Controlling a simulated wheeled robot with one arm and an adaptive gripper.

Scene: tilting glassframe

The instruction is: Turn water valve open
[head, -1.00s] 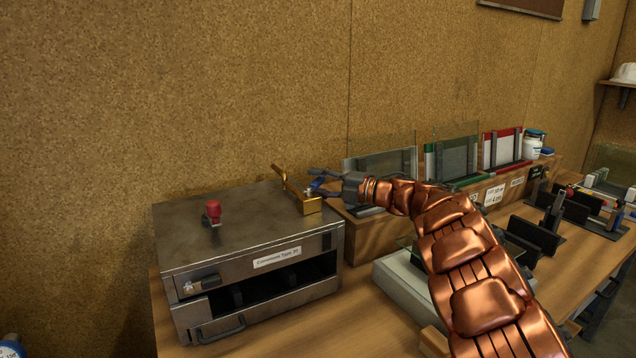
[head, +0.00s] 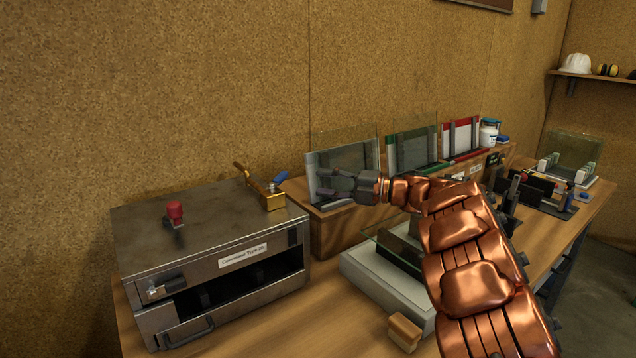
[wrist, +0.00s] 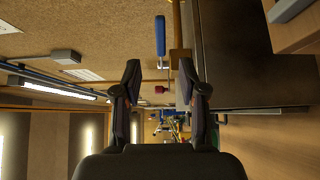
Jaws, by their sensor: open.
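The valve is a brass fitting (head: 262,192) with a blue handle (head: 280,180), at the back right corner of the top of a grey metal box (head: 190,235). In the head view the handle points up and to the right. My gripper (head: 324,184) is open and empty, to the right of the handle with a gap between them. In the wrist view the blue handle (wrist: 160,35) and the brass fitting (wrist: 178,58) show beyond my open fingers (wrist: 160,80). A red knob (head: 175,210) stands on the box's left part.
A wooden rack (head: 325,232) with framed glass panels stands behind and right of my gripper. A pale grey base (head: 385,290) with a glass pane and a small wooden block (head: 404,333) are on the workbench near my arm. The cork wall (head: 170,90) is close behind.

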